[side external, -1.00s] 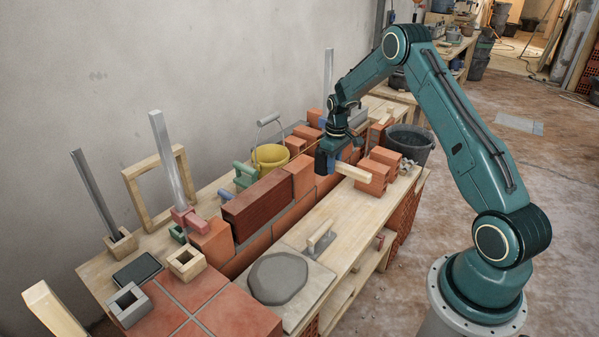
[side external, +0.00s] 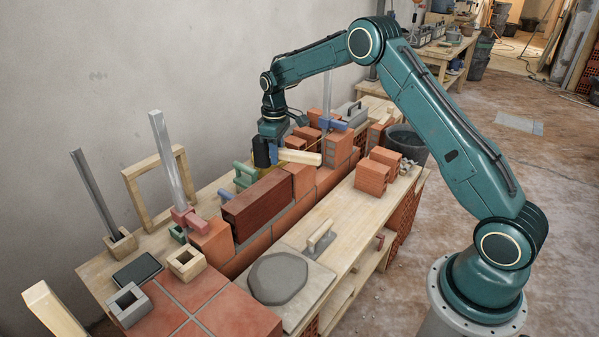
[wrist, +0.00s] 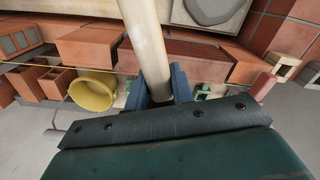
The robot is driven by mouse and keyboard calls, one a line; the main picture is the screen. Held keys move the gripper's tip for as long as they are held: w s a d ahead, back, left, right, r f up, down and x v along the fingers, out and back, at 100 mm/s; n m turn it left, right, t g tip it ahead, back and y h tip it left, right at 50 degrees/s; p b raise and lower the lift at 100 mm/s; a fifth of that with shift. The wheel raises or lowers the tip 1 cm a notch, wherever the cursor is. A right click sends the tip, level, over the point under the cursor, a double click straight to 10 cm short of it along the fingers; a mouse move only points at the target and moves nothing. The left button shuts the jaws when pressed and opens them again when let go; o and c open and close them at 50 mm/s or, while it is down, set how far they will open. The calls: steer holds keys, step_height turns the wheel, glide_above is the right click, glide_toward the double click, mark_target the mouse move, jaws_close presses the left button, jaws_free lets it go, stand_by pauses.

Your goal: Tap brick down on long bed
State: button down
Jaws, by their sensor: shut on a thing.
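My gripper (side external: 276,154) is shut on a pale wooden handle (side external: 302,158) and holds it above the back side of the low brick wall. In the wrist view the handle (wrist: 147,40) runs up between the blue fingers (wrist: 160,88) and past the frame's top edge, so its far end is hidden there. A long dark red brick (side external: 257,205) lies on the wall's lower course, between an orange brick (side external: 213,242) and the stepped bricks (side external: 300,178). It also shows in the wrist view (wrist: 200,62). The handle is apart from it.
A yellow bucket (wrist: 93,90) stands behind the wall, mostly hidden by my gripper in the side view. A trowel (side external: 320,238) and a mortar patch (side external: 277,278) lie in front. Upright metal posts (side external: 172,160) rise at the left. Stacked bricks (side external: 374,175) stand on the right.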

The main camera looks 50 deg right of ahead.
steer(key=shift+w+a+r+n, duration=0.2)
steer(key=shift+a+r, duration=0.15)
steer(key=shift+a, duration=0.25)
steer(key=shift+w+a+r+n, duration=0.1)
steer(key=shift+w+a+r, duration=0.1)
steer(key=shift+a+r, duration=0.3)
steer(key=shift+f, duration=0.35)
steer(key=shift+f, duration=2.85)
steer(key=shift+f, duration=0.15)
steer(key=shift+a, duration=0.1)
stand_by(0.5)
steer(key=shift+f, duration=0.2)
